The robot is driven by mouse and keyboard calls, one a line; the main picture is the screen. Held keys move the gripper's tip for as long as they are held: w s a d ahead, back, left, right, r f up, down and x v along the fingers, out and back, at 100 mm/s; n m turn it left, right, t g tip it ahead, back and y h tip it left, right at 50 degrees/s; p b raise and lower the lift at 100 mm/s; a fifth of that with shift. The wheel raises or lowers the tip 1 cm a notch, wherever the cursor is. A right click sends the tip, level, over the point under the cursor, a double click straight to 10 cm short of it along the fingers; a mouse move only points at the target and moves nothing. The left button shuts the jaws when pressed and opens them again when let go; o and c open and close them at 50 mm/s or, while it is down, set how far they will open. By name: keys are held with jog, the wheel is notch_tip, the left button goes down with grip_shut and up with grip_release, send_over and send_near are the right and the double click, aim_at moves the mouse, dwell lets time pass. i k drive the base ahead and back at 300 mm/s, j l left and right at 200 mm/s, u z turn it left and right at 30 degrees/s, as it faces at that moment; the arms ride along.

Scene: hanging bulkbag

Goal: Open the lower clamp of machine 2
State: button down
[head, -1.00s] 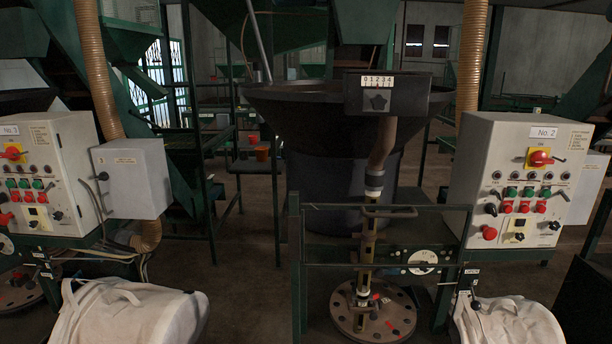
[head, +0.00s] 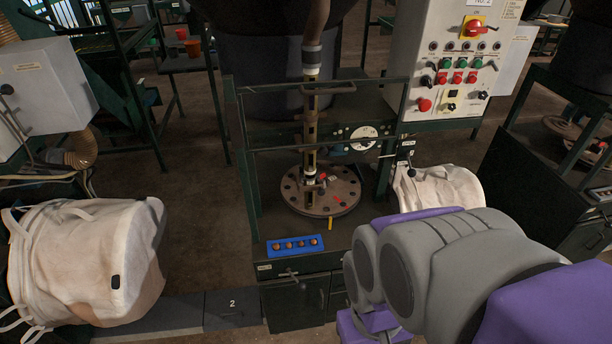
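Machine 2 stands in the middle right of the head view, with a light control cabinet (head: 438,105) and a green frame (head: 240,160). A small lever with a dark knob (head: 411,172) sits on its right post, below small white labels (head: 408,139). Another small lever (head: 291,275) is on the front of the green base, beside a small label (head: 264,267). I cannot tell which one is the lower clamp, or its state. My grey and purple arm fills the lower right. My gripper is not in view.
A round drilled plate (head: 345,194) lies within the frame, with a blue strip of round knobs (head: 295,246) in front. A white bag (head: 440,188) hangs at the right, partly behind my arm. Another white bag (head: 75,260) is at the left. Floor shows between the left bag and machine.

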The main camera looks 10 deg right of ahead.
aim_at(321, 193)
jog(key=j+z, duration=0.4)
jog(key=k+j+z, duration=0.15)
jog(key=z, duration=0.25)
jog(key=k+j+z, duration=0.15)
jog(key=j+z, duration=0.25)
